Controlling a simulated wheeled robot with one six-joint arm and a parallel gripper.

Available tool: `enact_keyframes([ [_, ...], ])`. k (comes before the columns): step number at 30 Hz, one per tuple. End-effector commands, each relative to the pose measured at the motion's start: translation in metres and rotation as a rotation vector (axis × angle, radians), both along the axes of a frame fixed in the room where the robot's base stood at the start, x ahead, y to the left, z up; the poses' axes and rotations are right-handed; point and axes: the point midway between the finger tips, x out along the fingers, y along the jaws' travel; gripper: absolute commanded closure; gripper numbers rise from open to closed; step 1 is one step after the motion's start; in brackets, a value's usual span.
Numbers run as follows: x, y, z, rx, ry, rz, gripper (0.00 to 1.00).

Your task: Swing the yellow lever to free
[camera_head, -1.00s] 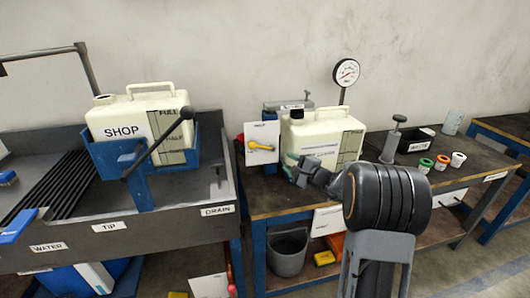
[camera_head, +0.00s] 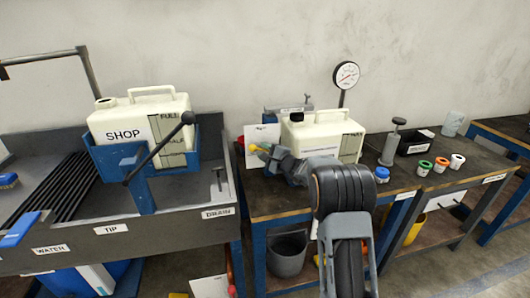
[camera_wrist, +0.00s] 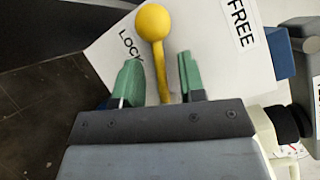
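The yellow lever has a round knob and a thin stem. In the head view its knob (camera_head: 254,148) shows at the white plate (camera_head: 262,133), just left of my gripper (camera_head: 266,153). In the wrist view the yellow lever (camera_wrist: 154,32) stands between the two green fingers of my gripper (camera_wrist: 158,78), its knob beyond the fingertips. There are gaps on both sides of the stem, so the fingers are open around it. The white plate (camera_wrist: 205,62) behind carries the words LOCK, on the left by the knob, and FREE, on the right. The lever's pivot is hidden by my gripper.
A cream jug (camera_head: 325,138) stands right beside my gripper on the bench. A pressure gauge (camera_head: 346,75) rises behind it. On the left, a SHOP jug (camera_head: 120,120) sits in a blue cradle over the sink. Small cups and a black bin (camera_head: 413,142) stand to the right.

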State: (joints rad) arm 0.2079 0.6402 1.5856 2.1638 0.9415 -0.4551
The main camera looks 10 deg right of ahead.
Motion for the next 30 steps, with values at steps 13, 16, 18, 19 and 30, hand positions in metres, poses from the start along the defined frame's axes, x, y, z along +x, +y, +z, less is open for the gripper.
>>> enact_keyframes([
  [13, -0.0001, -0.0001, -0.0001, 0.000, 0.000, 0.000, 0.85],
  [16, -0.0001, -0.0001, 0.0000, 0.000, 0.000, 0.000, 0.95],
  [18, -0.0001, 0.0000, -0.0001, 0.000, 0.000, 0.000, 1.00],
  [19, -0.0001, -0.0001, -0.0001, 0.000, 0.000, 0.000, 1.00],
  [30, -0.0001, -0.0007, -0.0005, 0.002, 0.000, 0.000, 1.00],
])
